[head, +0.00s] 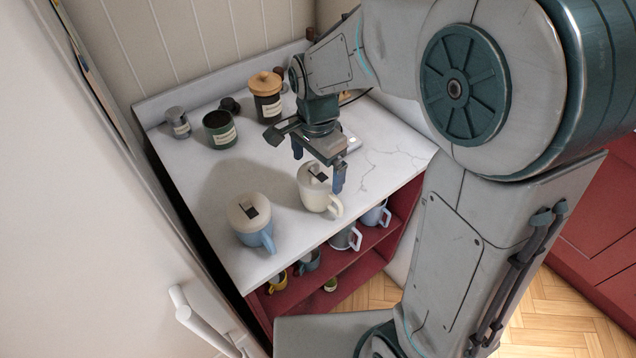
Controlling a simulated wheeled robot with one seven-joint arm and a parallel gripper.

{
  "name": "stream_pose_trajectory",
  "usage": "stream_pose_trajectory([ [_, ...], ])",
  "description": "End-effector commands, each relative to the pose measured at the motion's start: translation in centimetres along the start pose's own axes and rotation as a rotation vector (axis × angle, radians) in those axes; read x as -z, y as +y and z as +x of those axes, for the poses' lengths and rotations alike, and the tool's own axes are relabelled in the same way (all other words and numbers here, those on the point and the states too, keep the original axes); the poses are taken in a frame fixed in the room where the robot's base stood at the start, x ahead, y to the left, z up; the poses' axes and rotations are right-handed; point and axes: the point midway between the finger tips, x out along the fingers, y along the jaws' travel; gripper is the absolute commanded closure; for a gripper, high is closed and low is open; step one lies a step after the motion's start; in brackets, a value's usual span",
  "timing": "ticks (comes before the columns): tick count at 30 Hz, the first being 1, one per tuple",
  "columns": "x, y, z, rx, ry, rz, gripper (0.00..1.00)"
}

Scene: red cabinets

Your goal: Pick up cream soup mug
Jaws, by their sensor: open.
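The cream soup mug (313,196) stands upright on the white marble counter (215,180), near its front edge. It has a cream lid with a dark vent and a handle toward the lower right. My gripper (319,171) is above the mug, pointing down, with its fingers apart. One finger shows on the left of the lid and the other on the right. The gripper hides part of the mug's top back. I cannot tell whether the fingers touch the mug.
A blue mug with a cream lid (249,220) stands left of the cream mug. A dark green mug (219,130), a grey canister (178,123) and a dark jar with wooden lid (266,98) stand at the back. Several mugs sit on red shelves (345,275) below. A white door (80,200) bounds the left.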

Motion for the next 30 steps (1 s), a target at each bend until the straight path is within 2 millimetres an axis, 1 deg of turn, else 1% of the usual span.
stream_pose_trajectory([
  [1,-0.04,0.04,0.59,-0.002,-0.001,-0.001,0.00],
  [4,-0.02,0.02,1.23,0.000,0.000,-0.001,0.00],
  [11,0.00,0.02,1.34,0.001,0.001,-0.001,0.00],
  [12,0.01,0.02,1.33,0.001,0.001,0.000,0.11],
  [14,0.01,0.02,1.32,0.001,0.001,-0.001,0.28],
  [15,0.01,0.02,1.32,0.001,0.001,0.000,0.39],
  [17,0.01,0.02,1.31,0.001,0.001,0.000,0.56],
  [18,0.02,0.02,1.30,0.002,0.001,0.000,0.67],
  [19,0.02,0.02,1.30,0.002,0.001,0.000,0.75],
  [20,0.02,0.02,1.30,0.002,0.001,0.000,0.81],
  [27,0.03,-0.02,1.17,0.003,0.001,0.000,0.81],
  [30,0.04,-0.05,0.82,0.005,0.002,0.000,0.81],
])
